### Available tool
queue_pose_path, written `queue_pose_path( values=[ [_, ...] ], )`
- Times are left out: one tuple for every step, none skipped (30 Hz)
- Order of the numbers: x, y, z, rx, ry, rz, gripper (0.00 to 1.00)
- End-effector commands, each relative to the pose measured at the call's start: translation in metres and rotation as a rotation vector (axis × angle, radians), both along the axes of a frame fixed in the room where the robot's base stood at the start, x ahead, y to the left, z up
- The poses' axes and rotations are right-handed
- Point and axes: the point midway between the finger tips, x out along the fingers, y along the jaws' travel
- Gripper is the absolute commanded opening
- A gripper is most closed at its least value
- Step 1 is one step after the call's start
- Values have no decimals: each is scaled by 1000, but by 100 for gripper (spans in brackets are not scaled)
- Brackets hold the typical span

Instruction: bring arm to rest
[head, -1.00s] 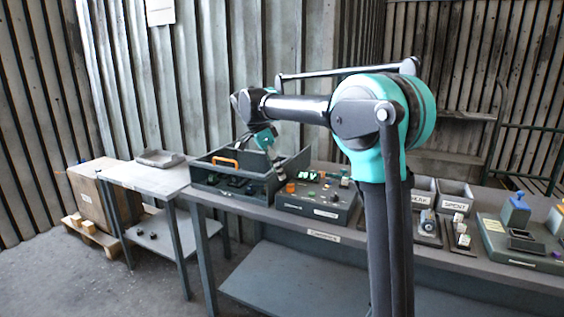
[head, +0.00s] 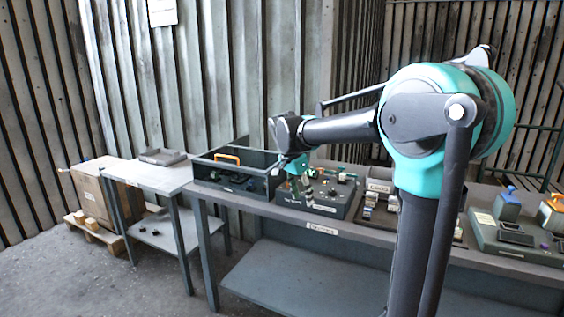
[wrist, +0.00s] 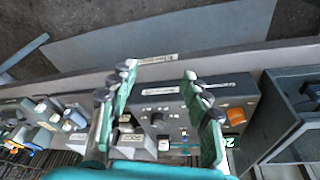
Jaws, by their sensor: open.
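In the head view the control box (head: 322,205) is partly hidden behind my gripper.
The dark bin (head: 222,184) with an orange handle (head: 227,157) is at the bench's left end. Labelled trays (head: 380,187) and a grey-green station (head: 515,238) stand to the right. A small side table (head: 150,178) and a cardboard box (head: 90,190) are at left.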

Motion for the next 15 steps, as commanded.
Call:
queue_pose_path(
  values=[
    [-12,-14,-12,11,4,41,48],
    [-18,-21,-19,17,8,74,48],
    [-29,-31,-30,26,10,122,48],
    [-38,-40,-39,33,11,163,48],
    [-49,-49,-50,39,11,206,48],
    [-64,-60,-64,49,10,269,48],
    [-77,-69,-75,53,6,317,48],
    [-89,-76,-86,57,2,366,48],
    [-106,-86,-101,60,-6,429,48],
    [-119,-92,-112,61,-12,477,48],
    [-132,-98,-122,60,-20,524,48],
    [-149,-105,-136,58,-31,582,48],
    [-161,-109,-146,53,-39,624,48],
    [-173,-113,-155,49,-48,663,48],
    [-187,-117,-166,42,-58,712,48]
  ],
)
